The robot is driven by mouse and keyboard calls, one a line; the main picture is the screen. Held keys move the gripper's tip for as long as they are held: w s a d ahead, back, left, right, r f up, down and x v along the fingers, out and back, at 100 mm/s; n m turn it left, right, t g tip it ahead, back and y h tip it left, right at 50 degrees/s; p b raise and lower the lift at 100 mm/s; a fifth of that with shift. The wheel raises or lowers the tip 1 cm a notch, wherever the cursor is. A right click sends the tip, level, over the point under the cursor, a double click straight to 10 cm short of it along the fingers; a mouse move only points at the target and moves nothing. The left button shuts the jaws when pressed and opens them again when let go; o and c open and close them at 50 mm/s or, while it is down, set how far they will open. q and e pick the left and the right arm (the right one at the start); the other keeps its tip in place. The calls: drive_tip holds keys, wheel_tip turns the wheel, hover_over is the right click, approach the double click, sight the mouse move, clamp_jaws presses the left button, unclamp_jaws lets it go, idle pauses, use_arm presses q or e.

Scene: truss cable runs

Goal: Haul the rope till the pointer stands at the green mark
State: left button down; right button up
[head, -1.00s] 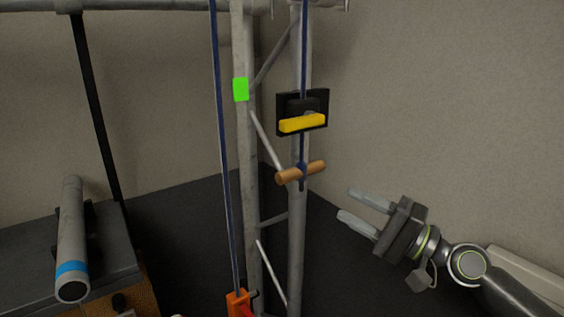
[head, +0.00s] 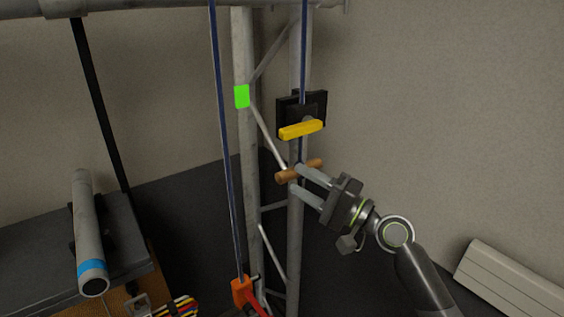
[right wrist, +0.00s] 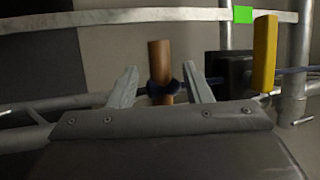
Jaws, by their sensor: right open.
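The green mark (head: 242,96) is on a grey truss post. A blue rope (head: 222,130) runs down left of it to an orange-red piece (head: 243,292), perhaps the pointer, well below the mark. Another blue rope (head: 304,60) passes a black block (head: 288,112) with a yellow lever (head: 301,129). Below it hangs a wooden handle (head: 286,176). My right gripper (head: 296,178) is open at the handle. In the right wrist view, the upright handle (right wrist: 160,62) stands between the spread fingers (right wrist: 162,86), with a gap each side. My left gripper is not in view.
A grey pipe with a blue band (head: 88,230) lies on a dark bench at left. Coloured cables (head: 180,307) show at the bottom edge. A pale ribbed panel (head: 505,285) is at lower right. Truss tubes stand close behind the handle.

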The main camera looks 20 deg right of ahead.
sight(295, 177)
drive_tip(key=p+x, duration=0.1)
drive_tip(key=x, duration=0.3)
drive_tip(key=shift+r, duration=0.15)
drive_tip(key=shift+w+a+p, duration=0.5)
drive_tip(key=shift+w+a, duration=0.15)
clamp_jaws()
